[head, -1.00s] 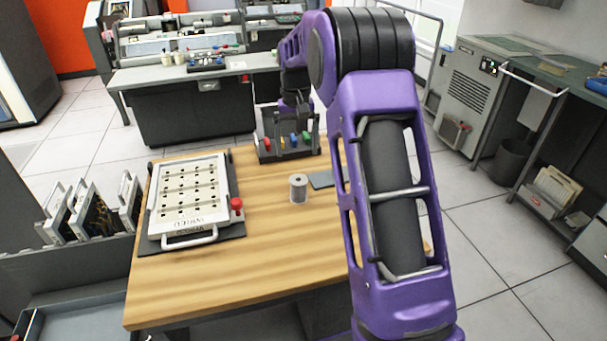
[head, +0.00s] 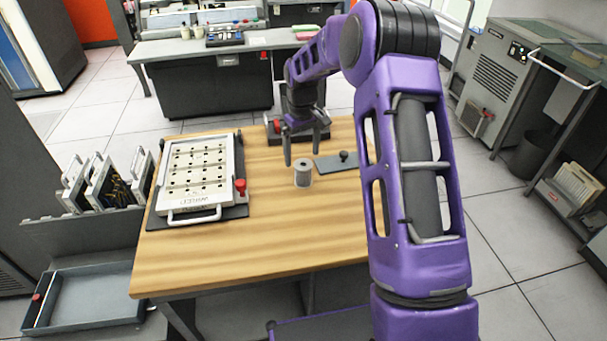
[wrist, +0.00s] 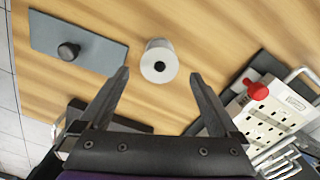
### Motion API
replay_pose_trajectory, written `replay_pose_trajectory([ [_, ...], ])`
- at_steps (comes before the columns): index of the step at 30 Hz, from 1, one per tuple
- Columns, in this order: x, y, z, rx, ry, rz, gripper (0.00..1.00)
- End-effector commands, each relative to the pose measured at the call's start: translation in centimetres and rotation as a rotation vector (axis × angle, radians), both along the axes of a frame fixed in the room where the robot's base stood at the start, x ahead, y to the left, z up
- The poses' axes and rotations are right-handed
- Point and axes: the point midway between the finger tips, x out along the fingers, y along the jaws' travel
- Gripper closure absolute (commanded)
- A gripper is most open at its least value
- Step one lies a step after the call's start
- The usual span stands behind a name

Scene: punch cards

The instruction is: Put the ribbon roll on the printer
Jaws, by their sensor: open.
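The ribbon roll (head: 303,175) is a small grey-white cylinder standing upright on the wooden table. It also shows in the wrist view (wrist: 158,62), just beyond and between my fingertips, with a dark hole in its top. My gripper (head: 303,150) is open and empty, above the table and on the far side of the roll. In the wrist view its two fingers (wrist: 158,78) are spread apart and do not appear to touch the roll. I cannot tell for sure which thing is the printer; a flat white slotted device (head: 194,178) with a red knob lies on the table's left.
A flat grey plate with a dark knob (head: 338,163) lies right of the roll. A dark rack (head: 280,128) stands at the table's far edge, partly hidden by my gripper. The table's front (head: 240,250) is clear. Framed panels (head: 105,185) stand beyond its left edge.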

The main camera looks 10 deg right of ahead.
Motion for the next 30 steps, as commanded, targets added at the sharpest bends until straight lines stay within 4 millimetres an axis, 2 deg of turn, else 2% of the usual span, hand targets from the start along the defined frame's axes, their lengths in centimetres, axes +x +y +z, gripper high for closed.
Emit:
replay_pose_trajectory([
  [1,-0.1,0.0,-1.0,0.001,0.004,0.000,0.03],
  [3,0.0,0.0,-1.8,0.000,0.002,-0.001,0.03],
  [11,-0.1,-0.1,-3.3,0.000,0.001,-0.001,0.03],
  [20,-0.4,-0.2,-7.4,0.000,0.003,-0.001,0.03],
  [28,-0.3,-0.2,-7.8,-0.001,-0.001,-0.001,0.03],
  [30,-0.3,-0.2,-7.8,-0.001,-0.001,-0.001,0.15],
])
